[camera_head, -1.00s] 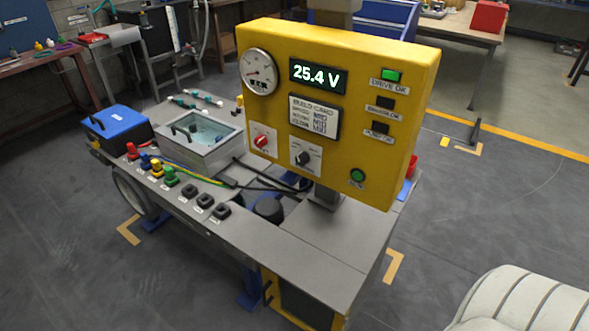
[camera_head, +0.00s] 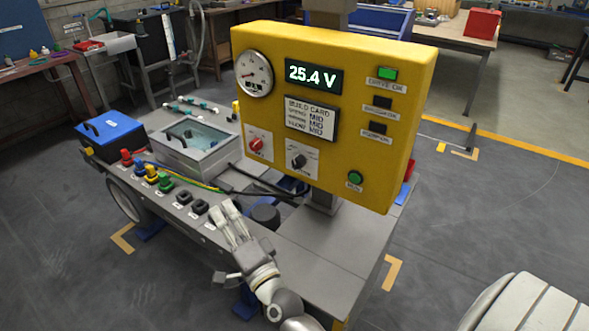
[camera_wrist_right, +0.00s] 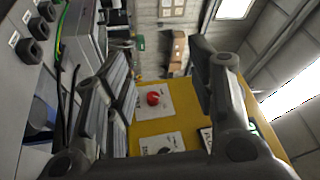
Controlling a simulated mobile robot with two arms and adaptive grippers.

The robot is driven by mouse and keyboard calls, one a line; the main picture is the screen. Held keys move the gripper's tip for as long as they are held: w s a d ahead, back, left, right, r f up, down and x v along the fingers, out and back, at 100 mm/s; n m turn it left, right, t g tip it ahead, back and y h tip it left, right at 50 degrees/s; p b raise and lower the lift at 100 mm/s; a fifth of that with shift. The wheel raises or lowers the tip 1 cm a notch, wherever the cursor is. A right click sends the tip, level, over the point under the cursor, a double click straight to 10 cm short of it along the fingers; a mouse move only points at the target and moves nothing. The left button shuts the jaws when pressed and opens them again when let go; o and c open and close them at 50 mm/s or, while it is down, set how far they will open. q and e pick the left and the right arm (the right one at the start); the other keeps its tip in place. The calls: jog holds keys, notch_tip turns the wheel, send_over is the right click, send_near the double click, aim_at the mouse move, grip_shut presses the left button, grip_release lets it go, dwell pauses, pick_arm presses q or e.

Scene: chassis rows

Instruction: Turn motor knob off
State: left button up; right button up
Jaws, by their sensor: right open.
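A yellow control panel (camera_head: 400,150) stands upright on the grey bench. A red knob (camera_head: 256,144) and a black knob (camera_head: 299,161) sit on white plates low on its front; their labels are too small to read. My right gripper (camera_head: 229,212) is open and empty, below and left of the knobs and apart from the panel. In the right wrist view, the red knob (camera_wrist_right: 153,98) shows between the open fingers (camera_wrist_right: 160,76), with the black knob (camera_wrist_right: 163,150) nearer the bottom. My left gripper is not in view.
The panel also carries a gauge (camera_head: 254,73), a 25.4 V display (camera_head: 314,77), a lit green lamp (camera_head: 388,73) and a green button (camera_head: 355,179). Coloured connectors (camera_head: 151,173), black sockets, cables and a clear-lidded box (camera_head: 190,149) lie left of the gripper.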

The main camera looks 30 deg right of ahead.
jog(key=w+d+r+m+h, duration=0.1)
jog(key=d+m+h, duration=0.7)
jog(key=m+h, duration=0.3)
jog(key=m+g+h, duration=0.6)
jog(key=m+g, duration=0.1)
jog(key=m, duration=0.3)
send_near(296, 165)
jog(key=p+x, duration=0.2)
jog(key=x, duration=0.5)
jog(key=shift+r, duration=0.1)
jog(key=shift+p+x, duration=0.3)
jog(key=shift+x, duration=0.55)
jog(key=c, duration=1)
